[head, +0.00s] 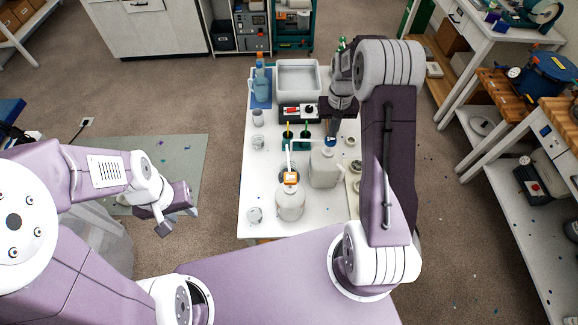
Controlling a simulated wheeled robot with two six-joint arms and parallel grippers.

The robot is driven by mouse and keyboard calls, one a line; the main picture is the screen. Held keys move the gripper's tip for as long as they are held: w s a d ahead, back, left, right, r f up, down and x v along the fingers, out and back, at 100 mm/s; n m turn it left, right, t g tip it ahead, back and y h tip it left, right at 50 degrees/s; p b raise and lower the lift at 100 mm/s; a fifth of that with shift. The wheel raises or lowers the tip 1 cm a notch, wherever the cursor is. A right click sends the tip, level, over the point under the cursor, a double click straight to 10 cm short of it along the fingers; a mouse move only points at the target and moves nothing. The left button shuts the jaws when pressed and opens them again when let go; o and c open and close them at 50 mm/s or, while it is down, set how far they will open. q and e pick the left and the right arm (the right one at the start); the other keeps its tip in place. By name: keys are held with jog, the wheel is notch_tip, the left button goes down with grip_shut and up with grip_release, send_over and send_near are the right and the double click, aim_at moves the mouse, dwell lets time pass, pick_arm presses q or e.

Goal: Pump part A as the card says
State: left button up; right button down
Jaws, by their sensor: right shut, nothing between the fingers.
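Two pump bottles stand on the white table (248,185). The nearer bottle (290,206) is pale with an orange pump collar (290,179). The other bottle (323,172) is whitish with a blue pump top (329,143). I cannot tell which one holds part A, and no card text is readable. My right gripper (331,137) points down, shut and empty, right at or just above the blue pump top; contact is unclear. My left gripper (178,221) is open and empty, off the table to the left, above the floor mat.
A clear cup (254,215) stands at the table's front left, with more cups (258,142) along the left edge.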

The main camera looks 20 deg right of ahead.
aim_at(331, 140)
jog(key=shift+f, duration=0.1)
jog(key=shift+f+b, duration=0.3)
jog(key=shift+f, duration=0.25)
jog(key=shift+s+f+b, duration=0.1)
jog(key=shift+f+b, duration=1.1)
jog(key=shift+f, duration=0.6)
notch_tip(331, 140, up, 4)
jog(key=p, duration=0.3)
jog(key=shift+r+p, duration=0.1)
jog(key=shift+p, duration=0.25)
jog(key=shift+f, duration=0.2)
